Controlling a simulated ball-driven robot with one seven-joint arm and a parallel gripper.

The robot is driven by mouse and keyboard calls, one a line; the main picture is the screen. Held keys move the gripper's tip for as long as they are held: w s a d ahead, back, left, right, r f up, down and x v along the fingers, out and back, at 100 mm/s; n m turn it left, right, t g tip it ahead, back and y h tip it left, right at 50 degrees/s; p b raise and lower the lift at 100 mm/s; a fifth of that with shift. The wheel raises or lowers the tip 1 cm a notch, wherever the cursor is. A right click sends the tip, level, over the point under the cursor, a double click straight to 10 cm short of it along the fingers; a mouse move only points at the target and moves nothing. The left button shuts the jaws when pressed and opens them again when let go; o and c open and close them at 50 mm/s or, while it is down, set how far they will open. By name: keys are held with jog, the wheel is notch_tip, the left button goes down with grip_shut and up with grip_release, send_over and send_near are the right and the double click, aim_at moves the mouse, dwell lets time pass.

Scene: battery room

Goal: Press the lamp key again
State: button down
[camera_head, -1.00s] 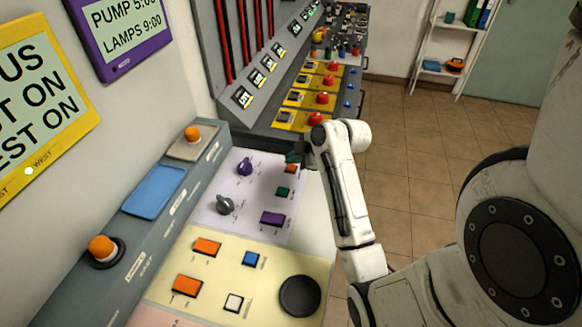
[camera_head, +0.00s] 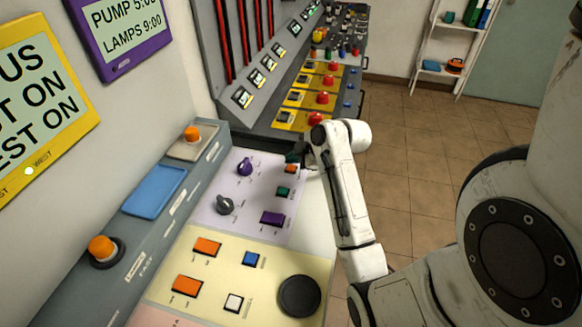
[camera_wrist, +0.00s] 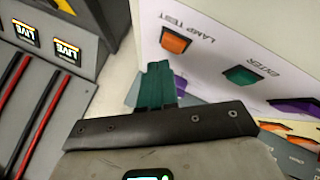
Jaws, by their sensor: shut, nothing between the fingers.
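The orange lamp key, labelled LAMP TEST in the wrist view (camera_wrist: 175,40), is on the pale panel; it also shows in the head view (camera_head: 291,169). My gripper, with teal fingers (camera_wrist: 157,82), is shut and empty. In the head view my gripper (camera_head: 293,158) is at the panel's far right, just beyond the orange key. In the wrist view the fingertips lie beside the key, and a gap of panel shows between them. I cannot tell their height above the panel.
The green ENTER key (camera_wrist: 243,75) lies beside the lamp key, with a purple key (camera_head: 272,218) nearer. A purple knob (camera_head: 245,167) and a grey knob (camera_head: 225,205) stand to the left. A console with red knobs (camera_head: 323,98) stands beyond.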

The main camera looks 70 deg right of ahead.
aim_at(294, 169)
jog(key=shift+f, duration=0.4)
jog(key=shift+f+b, duration=0.5)
dwell(0.8)
jog(key=shift+r+p, duration=0.8)
jog(key=shift+r, duration=0.1)
jog(key=shift+r, duration=0.1)
notch_tip(294, 169, up, 5)
jog(key=p, duration=0.4)
dwell(1.0)
